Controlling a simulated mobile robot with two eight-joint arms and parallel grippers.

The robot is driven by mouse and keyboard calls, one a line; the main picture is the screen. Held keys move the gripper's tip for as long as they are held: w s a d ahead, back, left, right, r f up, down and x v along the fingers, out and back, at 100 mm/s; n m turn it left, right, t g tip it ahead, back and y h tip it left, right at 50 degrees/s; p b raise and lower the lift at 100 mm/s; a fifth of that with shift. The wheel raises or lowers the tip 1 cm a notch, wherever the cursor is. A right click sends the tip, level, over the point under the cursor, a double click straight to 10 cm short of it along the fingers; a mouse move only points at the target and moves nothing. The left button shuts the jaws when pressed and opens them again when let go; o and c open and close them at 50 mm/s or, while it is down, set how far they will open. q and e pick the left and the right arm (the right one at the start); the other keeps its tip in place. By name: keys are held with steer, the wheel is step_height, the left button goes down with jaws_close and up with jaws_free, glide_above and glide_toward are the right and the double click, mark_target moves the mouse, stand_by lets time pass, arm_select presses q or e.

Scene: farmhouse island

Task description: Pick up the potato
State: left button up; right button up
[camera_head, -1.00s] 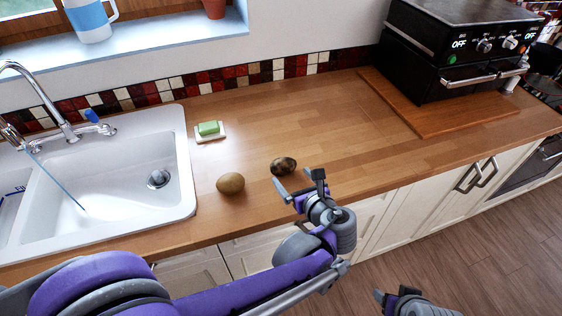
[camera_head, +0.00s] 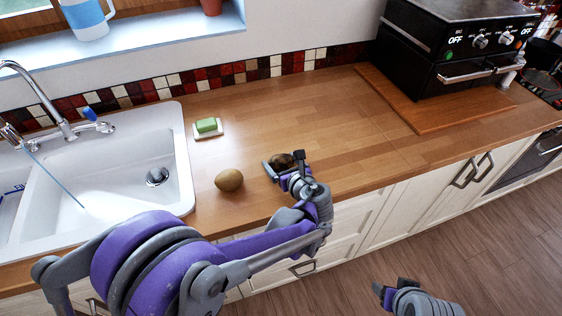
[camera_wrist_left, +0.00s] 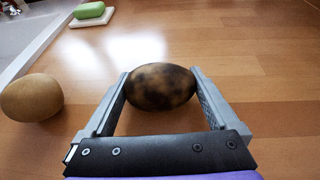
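A dark, blotched potato (camera_head: 284,161) lies on the wooden countertop; in the left wrist view the same potato (camera_wrist_left: 162,86) sits between the fingertips. My left gripper (camera_head: 284,164) is open around it, one finger on each side. I cannot tell whether the fingers touch it. A plain tan potato (camera_head: 229,180) lies to its left, nearer the sink, and also shows in the left wrist view (camera_wrist_left: 32,97), outside the left finger. My right gripper (camera_head: 394,289) is low in the head view, away from the counter; its opening is unclear.
A white sink (camera_head: 186,150) with a faucet is at the left. A green soap bar (camera_head: 207,125) on a white dish stands behind the potatoes. A black oven (camera_head: 450,50) stands on a wooden board (camera_head: 440,118) at the back right. The counter between is clear.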

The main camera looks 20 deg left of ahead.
arm_select(q)
steer(key=c, duration=0.9)
